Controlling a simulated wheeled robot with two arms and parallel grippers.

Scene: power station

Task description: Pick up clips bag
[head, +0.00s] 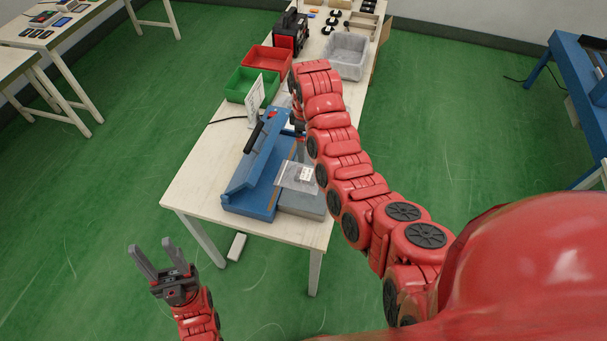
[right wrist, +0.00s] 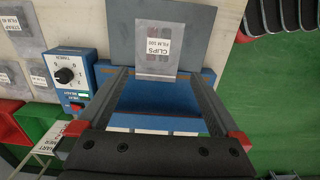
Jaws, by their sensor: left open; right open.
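The clips bag (head: 294,174) is a clear bag with a white label, lying on the grey plate (head: 310,207) at the front of the blue sealing machine (head: 257,180). In the right wrist view the bag (right wrist: 158,42) reads "CLIPS" and lies on the grey plate (right wrist: 200,30), beyond my fingertips. My right gripper (right wrist: 165,75) is open with nothing between its fingers except a view of the blue machine. In the head view its jaws are largely hidden by my right arm. My left gripper (head: 155,250) is open and empty, left of the table over the floor.
The machine's timer dial (right wrist: 66,75) is beside my right gripper. A green bin (head: 250,88), a red bin (head: 268,60) and a grey tray (head: 346,56) stand farther back. A sign (head: 255,98) stands behind the machine. The table's front-left corner is clear.

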